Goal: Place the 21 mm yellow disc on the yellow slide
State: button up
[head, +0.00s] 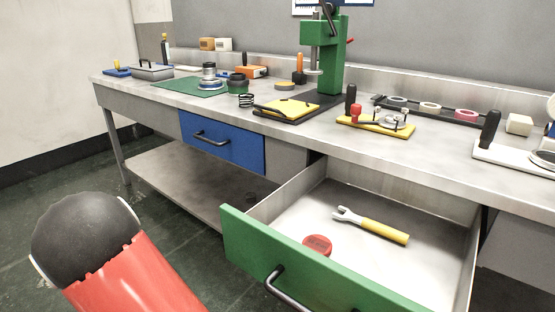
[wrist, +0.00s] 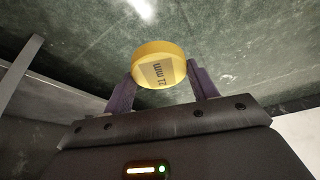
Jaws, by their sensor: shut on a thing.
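The 21 mm yellow disc (wrist: 158,66) is in the wrist view, its "21 mm" label facing the camera. My gripper (wrist: 162,78) is shut on it, with one purple finger on each side. The disc is over the green floor in that view. The gripper and disc are not visible in the head view; only part of my arm shows at lower left. A flat yellow plate (head: 290,109), seemingly the yellow slide, lies on a dark base with a dark handle, in front of the green press (head: 328,55). No disc is seen on it.
The green-fronted drawer (head: 300,262) stands open, holding a red disc (head: 317,245) and a yellow-handled wrench (head: 372,225). The blue drawer (head: 222,142) is shut. A yellow clamp fixture (head: 376,127) is right of the plate. A black rack (head: 470,120) holds several rings.

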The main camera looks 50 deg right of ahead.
aim_at(288, 106)
jog(key=i+j+z, duration=0.1)
jog(key=i+z, duration=0.15)
jog(key=z, duration=0.25)
jog(key=i+j+z, duration=0.25)
jog(key=z, duration=0.25)
jog(key=i+j+z, duration=0.2)
jog(key=z, duration=0.3)
jog(key=i+j+z, duration=0.15)
jog(key=j+z, duration=0.35)
